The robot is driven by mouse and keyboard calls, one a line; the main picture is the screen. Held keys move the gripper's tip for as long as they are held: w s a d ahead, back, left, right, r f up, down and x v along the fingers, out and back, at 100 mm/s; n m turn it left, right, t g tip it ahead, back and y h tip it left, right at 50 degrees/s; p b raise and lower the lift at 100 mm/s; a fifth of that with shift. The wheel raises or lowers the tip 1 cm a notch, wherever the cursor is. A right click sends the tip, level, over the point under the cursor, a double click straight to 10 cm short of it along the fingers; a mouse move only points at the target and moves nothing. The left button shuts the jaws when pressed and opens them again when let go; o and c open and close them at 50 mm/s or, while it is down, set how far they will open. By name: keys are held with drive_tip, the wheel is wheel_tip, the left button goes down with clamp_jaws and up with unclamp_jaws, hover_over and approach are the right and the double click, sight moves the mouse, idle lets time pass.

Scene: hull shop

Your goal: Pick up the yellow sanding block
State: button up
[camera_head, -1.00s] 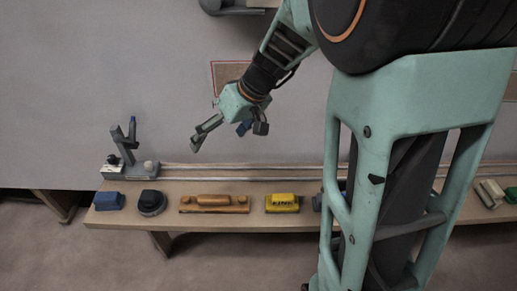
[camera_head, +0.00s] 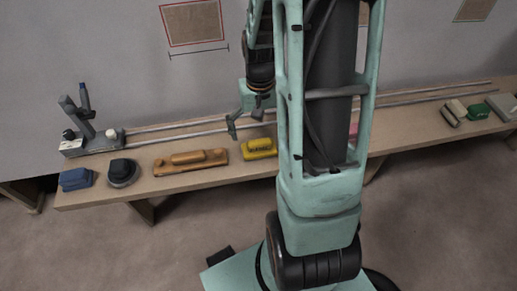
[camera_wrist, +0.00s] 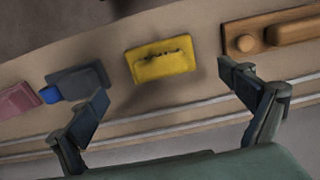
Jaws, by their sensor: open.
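The yellow sanding block (camera_head: 259,148) lies on the wooden bench, just left of my arm in the head view. It has dark markings on its top. In the wrist view the yellow block (camera_wrist: 160,61) shows whole at upper middle, ahead of the gap between my fingers. My gripper (camera_wrist: 168,88) is open and empty, with a finger on each side of that gap. In the head view my gripper (camera_head: 243,123) hangs above and slightly behind the block, not visibly touching it. One finger is partly hidden there by my arm.
The bench (camera_head: 205,183) has a brown wooden tool (camera_head: 190,161) left of the block, then a black round tool (camera_head: 122,172) and a blue block (camera_head: 76,179). In the wrist view a grey-blue tool (camera_wrist: 79,82) and a pink block (camera_wrist: 14,100) are on the other side. Metal rails (camera_head: 190,128) run behind.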

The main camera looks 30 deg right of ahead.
sight(259, 141)
wheel_tip(259, 141, down, 6)
drive_tip(key=shift+s+a+f+b, duration=0.1)
drive_tip(key=shift+a+b, duration=0.05)
drive_tip(key=shift+b, duration=0.95)
drive_tip(key=c, duration=1.3)
drive_tip(key=shift+o, duration=0.2)
drive_tip(key=shift+r, duration=0.6)
wheel_tip(259, 141, up, 2)
drive_tip(key=shift+r+p, duration=0.25)
drive_tip(key=shift+p, duration=0.45)
drive_tip(key=s+d+r+p, duration=0.3)
drive_tip(key=s+d+r, duration=0.4)
drive_tip(key=d, duration=0.5)
wheel_tip(259, 141, up, 3)
drive_tip(key=shift+f+p, duration=0.2)
drive_tip(key=shift+p, duration=0.1)
